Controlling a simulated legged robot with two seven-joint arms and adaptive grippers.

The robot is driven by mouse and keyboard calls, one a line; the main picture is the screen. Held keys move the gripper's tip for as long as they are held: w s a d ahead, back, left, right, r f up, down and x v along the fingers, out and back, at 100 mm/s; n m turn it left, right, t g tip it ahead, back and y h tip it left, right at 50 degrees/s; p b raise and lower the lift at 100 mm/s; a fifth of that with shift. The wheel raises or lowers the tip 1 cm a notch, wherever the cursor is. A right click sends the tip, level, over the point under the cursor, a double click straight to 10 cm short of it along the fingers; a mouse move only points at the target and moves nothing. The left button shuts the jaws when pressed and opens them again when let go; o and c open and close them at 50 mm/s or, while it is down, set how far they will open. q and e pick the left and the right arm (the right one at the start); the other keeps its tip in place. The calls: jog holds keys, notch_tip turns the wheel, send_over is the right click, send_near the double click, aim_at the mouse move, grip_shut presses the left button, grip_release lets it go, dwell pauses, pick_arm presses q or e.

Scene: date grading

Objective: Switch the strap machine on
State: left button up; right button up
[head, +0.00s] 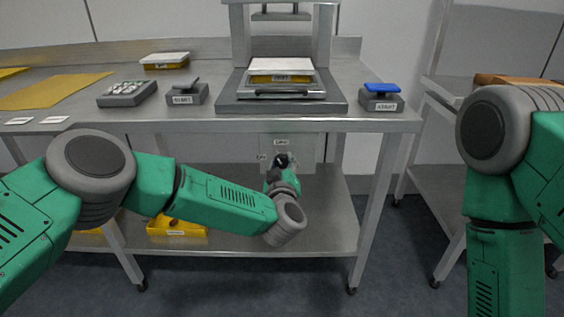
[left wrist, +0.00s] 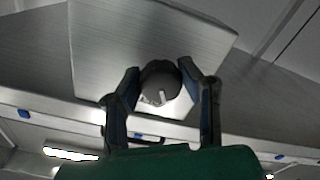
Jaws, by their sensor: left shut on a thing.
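The strap machine (head: 232,104) stands on the steel table with an upright frame at its back. A plate with small labels (head: 305,148) hangs below the table's front edge. My left gripper (head: 281,164) reaches up to this plate and mostly hides its dark round knob. In the left wrist view the grey knob (left wrist: 160,82), with a pale pointer mark, sits between the two fingers of the left gripper (left wrist: 161,90), which is shut on it. I cannot read which label the pointer faces. My right arm shows at the right, but its gripper is out of view.
A white-topped yellow box (head: 281,66) lies in the machine. A labelled block with a blue top (head: 382,90) stands to its right, a grey labelled block (head: 187,95) and a keypad-like box (head: 127,93) to its left. The lower shelf holds a yellow bin (head: 177,229).

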pick_arm(q)
jog(key=n, duration=0.3)
jog(key=n+b, duration=0.1)
jog(key=n, duration=0.1)
jog(key=shift+s+d+f+n, duration=0.15)
jog(key=shift+s+f+n, duration=0.05)
jog(key=shift+f+n, duration=0.15)
jog(key=n+b, duration=0.1)
jog(key=n, duration=0.5)
jog(key=shift+b, duration=0.3)
jog(key=o, duration=1.1)
jog(key=shift+n, duration=0.25)
jog(key=shift+r, duration=0.2)
jog(key=s, duration=1.2)
